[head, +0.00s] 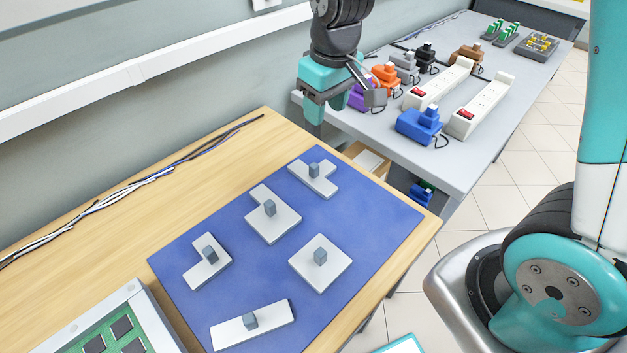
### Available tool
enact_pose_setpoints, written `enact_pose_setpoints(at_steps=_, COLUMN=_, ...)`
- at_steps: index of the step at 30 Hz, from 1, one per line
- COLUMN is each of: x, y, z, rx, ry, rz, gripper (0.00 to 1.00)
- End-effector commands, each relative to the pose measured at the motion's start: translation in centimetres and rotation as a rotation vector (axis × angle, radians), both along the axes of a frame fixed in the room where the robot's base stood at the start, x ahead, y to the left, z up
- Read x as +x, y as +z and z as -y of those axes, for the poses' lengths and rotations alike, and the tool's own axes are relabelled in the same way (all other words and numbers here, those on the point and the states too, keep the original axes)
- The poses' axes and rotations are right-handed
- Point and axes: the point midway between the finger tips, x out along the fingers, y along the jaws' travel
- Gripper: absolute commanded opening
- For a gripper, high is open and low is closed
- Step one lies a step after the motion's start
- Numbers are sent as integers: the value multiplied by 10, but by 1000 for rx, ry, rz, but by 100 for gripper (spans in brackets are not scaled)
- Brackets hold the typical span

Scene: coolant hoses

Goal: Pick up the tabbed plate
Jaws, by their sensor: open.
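Several white plates with grey block handles lie on a blue mat (385,215) on the wooden table. The plate that looks like a square with a tab on one side, the tabbed plate (274,229), lies at the mat's upper middle, its handle (270,208) upright. My gripper (346,106) is open and empty. It hangs at the top of the picture, above and to the right of the tabbed plate, well apart from it.
Near the tabbed plate lie a T-shaped plate (325,187), an L-shaped plate (206,274), a square plate (320,277) and a bar plate (275,314). A green board in a frame (155,318) stands lower left. Cables (110,196) run along the wall. A grey table (465,165) holds plugs and power strips.

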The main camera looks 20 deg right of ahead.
Motion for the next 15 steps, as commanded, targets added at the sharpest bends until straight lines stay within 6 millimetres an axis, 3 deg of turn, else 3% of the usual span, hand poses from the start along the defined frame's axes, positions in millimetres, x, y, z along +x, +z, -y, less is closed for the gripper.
enact_pose_setpoints(at_steps=9, x=6, y=-72, z=-5, rx=0, ry=3, rz=-7, gripper=49)
enact_pose_setpoints(at_steps=15, x=9, y=-101, z=-7, rx=1, ry=3, rz=-5, gripper=49)
